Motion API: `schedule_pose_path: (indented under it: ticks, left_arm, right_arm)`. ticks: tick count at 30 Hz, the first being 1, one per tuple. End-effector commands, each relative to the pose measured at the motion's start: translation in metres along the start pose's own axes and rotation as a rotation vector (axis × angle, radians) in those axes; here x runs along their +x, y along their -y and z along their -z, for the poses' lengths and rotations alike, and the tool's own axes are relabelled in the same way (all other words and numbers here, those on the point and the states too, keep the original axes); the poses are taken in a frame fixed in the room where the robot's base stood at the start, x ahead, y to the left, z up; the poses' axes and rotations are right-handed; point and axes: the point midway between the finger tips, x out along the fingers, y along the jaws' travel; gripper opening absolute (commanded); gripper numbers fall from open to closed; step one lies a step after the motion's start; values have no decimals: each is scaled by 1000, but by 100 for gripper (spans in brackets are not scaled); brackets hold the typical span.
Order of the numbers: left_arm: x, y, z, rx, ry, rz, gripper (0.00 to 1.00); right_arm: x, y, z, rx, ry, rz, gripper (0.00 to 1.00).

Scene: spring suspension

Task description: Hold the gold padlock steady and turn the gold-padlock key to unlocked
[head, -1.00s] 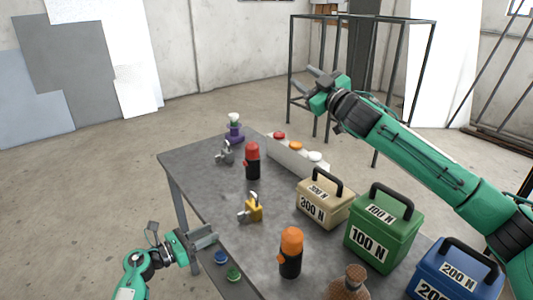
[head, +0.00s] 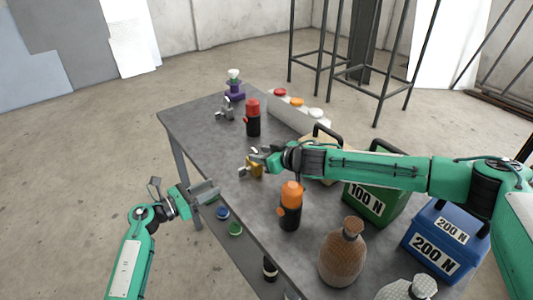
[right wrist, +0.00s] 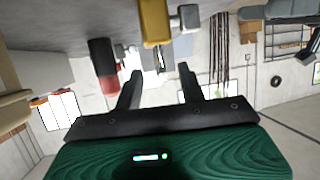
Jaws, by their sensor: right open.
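The gold padlock (head: 256,171) stands on the grey table, with its grey key (head: 243,172) on its left side. In the right wrist view the padlock (right wrist: 154,22) shows at the top edge, with a grey key block (right wrist: 188,17) beside it. My right gripper (head: 262,155) is at the padlock and partly covers it in the head view. Its two dark fingers (right wrist: 160,76) are spread in the right wrist view, with nothing gripped between them. My left gripper (head: 206,191) is off the table's left edge, apart from the padlock; its jaw gap is unclear.
A silver padlock (head: 224,111) and a red-topped canister (head: 253,118) stand farther back. An orange-topped canister (head: 290,206) is close in front of my right gripper. A wicker bottle (head: 342,255), a green box (head: 372,203) and a blue box (head: 445,240) fill the near right.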

Motion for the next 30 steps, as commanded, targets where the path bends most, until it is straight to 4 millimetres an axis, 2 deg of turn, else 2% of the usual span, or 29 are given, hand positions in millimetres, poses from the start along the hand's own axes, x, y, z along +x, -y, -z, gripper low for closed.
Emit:
schedule_pose_path:
  ticks: [6,12,24,30]
  left_arm:
    - [0,0,0,0,0,0,36]
    - [0,0,0,0,0,0,36]
    - [0,0,0,0,0,0,36]
    - [0,0,0,0,0,0,36]
  right_arm:
    - [33,1,1,-4,-1,0,40]
    - [51,0,1,-3,-1,0,40]
    - [56,0,1,-3,-1,-1,40]
    - [56,0,1,-3,-2,-1,1]
